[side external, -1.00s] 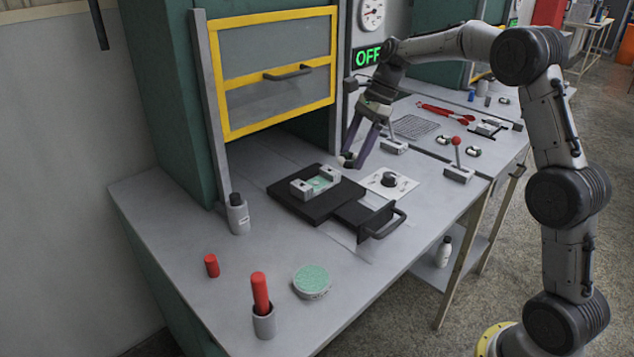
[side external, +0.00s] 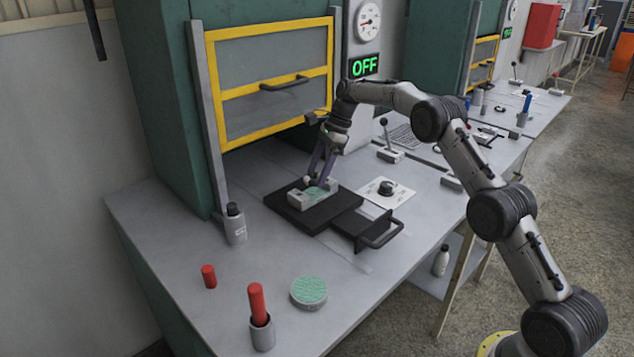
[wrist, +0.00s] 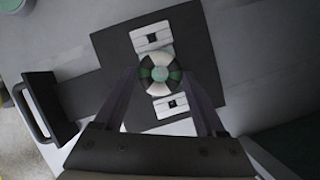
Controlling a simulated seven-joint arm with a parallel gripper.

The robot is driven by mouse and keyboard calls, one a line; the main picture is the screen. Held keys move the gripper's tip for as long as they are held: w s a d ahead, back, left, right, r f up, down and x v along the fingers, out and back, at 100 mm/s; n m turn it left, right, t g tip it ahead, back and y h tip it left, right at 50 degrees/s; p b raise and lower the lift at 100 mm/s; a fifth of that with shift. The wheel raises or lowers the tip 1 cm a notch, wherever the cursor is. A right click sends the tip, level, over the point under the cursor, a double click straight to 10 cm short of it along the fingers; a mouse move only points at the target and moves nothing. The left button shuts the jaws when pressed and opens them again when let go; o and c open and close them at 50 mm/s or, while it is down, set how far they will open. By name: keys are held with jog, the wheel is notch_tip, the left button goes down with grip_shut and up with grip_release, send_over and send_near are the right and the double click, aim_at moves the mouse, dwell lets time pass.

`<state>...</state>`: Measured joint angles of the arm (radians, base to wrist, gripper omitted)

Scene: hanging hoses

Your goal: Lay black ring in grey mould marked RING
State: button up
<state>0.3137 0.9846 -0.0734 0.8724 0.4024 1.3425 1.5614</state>
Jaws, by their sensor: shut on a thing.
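My gripper (side external: 314,182) is over the grey mould (side external: 331,193), its two purple-grey fingers pointing down. In the wrist view the fingers close on a small round thing (wrist: 160,72) with pale and dark green segments and a grey middle. It hides the middle of the mould. It does not show as a plain black ring, and I cannot tell whether it touches the mould. The mould's pale ends also show in the wrist view (wrist: 170,105), each with a dark square mark. I cannot read any RING lettering. The mould has a green inside and lies on a black plate (side external: 290,217).
The plate's handle (side external: 383,232) sticks out at the front. A dial panel (side external: 387,190) lies to the right. A grey bottle (side external: 235,225), red cylinder (side external: 209,276), red stick in a cup (side external: 261,322) and green-topped tin (side external: 308,292) stand to the left and front. A yellow-framed guard (side external: 270,75) is behind.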

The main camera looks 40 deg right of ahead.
aim_at(317, 178)
jog(key=shift+w+f, duration=0.3)
jog(key=shift+f, duration=1.5)
jog(key=shift+f, duration=0.1)
jog(key=shift+f, duration=0.1)
jog(key=o, duration=1.3)
jog(key=v, duration=1.2)
jog(key=shift+d, duration=0.15)
